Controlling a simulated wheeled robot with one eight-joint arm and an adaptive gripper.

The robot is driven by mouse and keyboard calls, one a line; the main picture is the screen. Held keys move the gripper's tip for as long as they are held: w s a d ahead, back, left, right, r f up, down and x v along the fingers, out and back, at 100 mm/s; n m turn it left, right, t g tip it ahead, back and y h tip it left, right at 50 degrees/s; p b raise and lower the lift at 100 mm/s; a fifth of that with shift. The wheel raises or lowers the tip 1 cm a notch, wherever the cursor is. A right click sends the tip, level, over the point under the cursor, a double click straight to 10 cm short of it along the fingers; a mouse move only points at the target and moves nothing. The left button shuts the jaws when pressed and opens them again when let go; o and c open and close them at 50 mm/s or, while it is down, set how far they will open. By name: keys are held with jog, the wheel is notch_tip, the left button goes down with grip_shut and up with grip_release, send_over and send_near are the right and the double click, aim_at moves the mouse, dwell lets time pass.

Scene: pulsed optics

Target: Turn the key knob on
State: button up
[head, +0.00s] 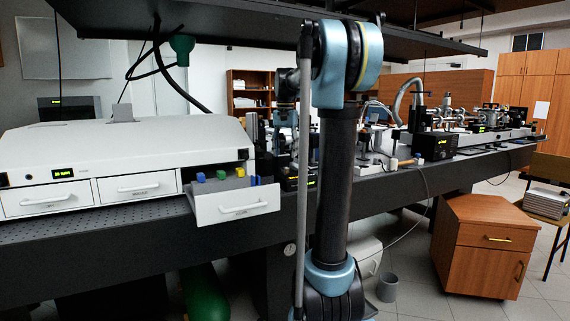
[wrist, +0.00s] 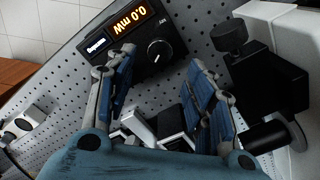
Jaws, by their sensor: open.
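A black meter box (wrist: 150,42) with a lit orange display reading 0.0 mW shows at the top of the wrist view. A round black dial (wrist: 159,51) with a white pointer mark is on its face. I cannot tell whether this dial is the key knob. My gripper (wrist: 158,68) is open in the wrist view, with its two blue-padded fingers apart. The dial appears between and beyond the fingertips, with no visible contact. In the head view, a small dark round spot (head: 30,177) is on the white cabinet's front, too small to identify. The gripper is not clear there.
The white cabinet (head: 110,140) has an open drawer (head: 236,207) holding coloured blocks. A dark shelf (head: 250,22) hangs overhead. Optics crowd the bench to the right. In the wrist view, a black mount (wrist: 262,80) stands close right of the fingers on the perforated bench (wrist: 205,20).

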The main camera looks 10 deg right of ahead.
aim_at(285, 168)
jog(key=shift+r, duration=2.8)
jog(key=s+f+n+t, duration=0.2)
jog(key=s+f+n, duration=0.3)
jog(key=s+f, duration=2.9)
jog(key=shift+s+n, duration=0.4)
jog(key=shift+d+f, duration=0.1)
jog(key=shift+w+f, duration=0.15)
jog(key=shift+w, duration=0.25)
